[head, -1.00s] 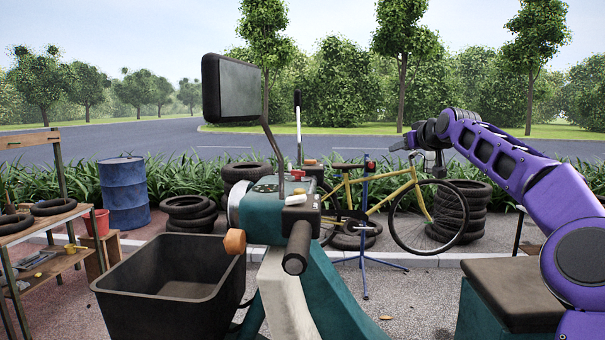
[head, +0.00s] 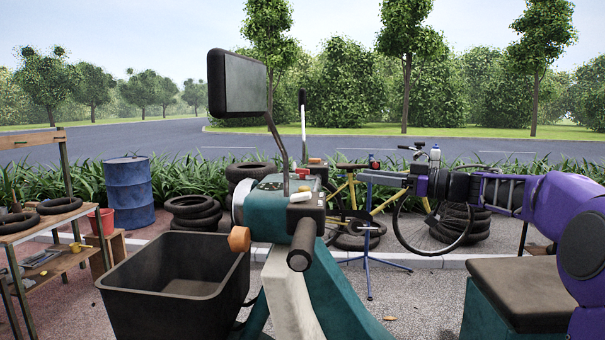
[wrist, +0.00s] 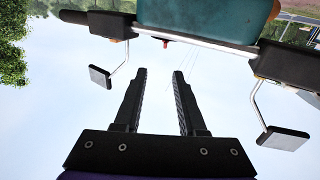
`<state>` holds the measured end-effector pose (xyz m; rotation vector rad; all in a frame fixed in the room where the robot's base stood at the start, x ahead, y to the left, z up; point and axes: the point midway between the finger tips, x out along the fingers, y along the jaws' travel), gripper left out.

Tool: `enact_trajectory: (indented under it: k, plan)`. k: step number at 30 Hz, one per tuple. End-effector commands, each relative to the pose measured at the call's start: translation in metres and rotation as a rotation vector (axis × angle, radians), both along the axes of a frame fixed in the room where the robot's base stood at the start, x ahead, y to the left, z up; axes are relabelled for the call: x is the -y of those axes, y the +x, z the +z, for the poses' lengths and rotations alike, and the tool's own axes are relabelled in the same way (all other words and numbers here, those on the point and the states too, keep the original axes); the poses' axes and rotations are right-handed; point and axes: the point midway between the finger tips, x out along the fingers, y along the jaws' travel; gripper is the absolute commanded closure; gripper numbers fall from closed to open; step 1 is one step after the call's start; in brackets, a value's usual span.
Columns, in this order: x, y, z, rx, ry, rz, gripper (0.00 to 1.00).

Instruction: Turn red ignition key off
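A small red piece (wrist: 166,42), possibly the ignition key, shows at the middle of the handlebar in the wrist view, which looks upside down. In the head view I cannot clearly make out the key; the teal scooter front (head: 268,208) carries a dash and switches where only small reddish spots show. My gripper (wrist: 160,72) is open and empty, with its two black fingers apart and pointing at the handlebar. In the head view my gripper (head: 350,171) reaches in from the right, level with the handlebar and apart from it.
A mirror (head: 238,84) rises from the near handlebar. The near black grip (head: 300,257) and orange lamp (head: 239,239) stick out towards me. A black bin (head: 170,285) stands at left. Behind are a blue repair stand (head: 368,255), a yellow bicycle and stacked tyres.

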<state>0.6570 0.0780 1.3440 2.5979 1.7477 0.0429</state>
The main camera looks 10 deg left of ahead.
Motion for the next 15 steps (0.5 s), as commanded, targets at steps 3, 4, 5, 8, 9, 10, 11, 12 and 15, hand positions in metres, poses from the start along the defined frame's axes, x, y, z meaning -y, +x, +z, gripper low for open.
enact_trajectory:
  k: [3,4,5,8,9,10,11,12,15]
  plan:
    - [-0.004,-0.006,-0.006,-0.031,-0.009,0.031,0.60]
    - [-0.006,-0.006,-0.007,-0.032,-0.009,0.033,0.60]
    - [-0.009,-0.005,-0.007,-0.032,-0.009,0.034,0.60]
    - [-0.022,0.000,-0.006,-0.031,-0.009,0.033,0.60]
    - [-0.030,0.003,-0.006,-0.031,-0.008,0.033,0.60]
    - [-0.036,0.005,-0.006,-0.030,-0.007,0.034,0.60]
    - [-0.042,0.007,-0.006,-0.030,-0.007,0.034,0.60]
    - [-0.050,0.011,-0.006,-0.030,-0.007,0.033,0.60]
    - [-0.071,0.019,-0.006,-0.030,-0.007,0.033,0.60]
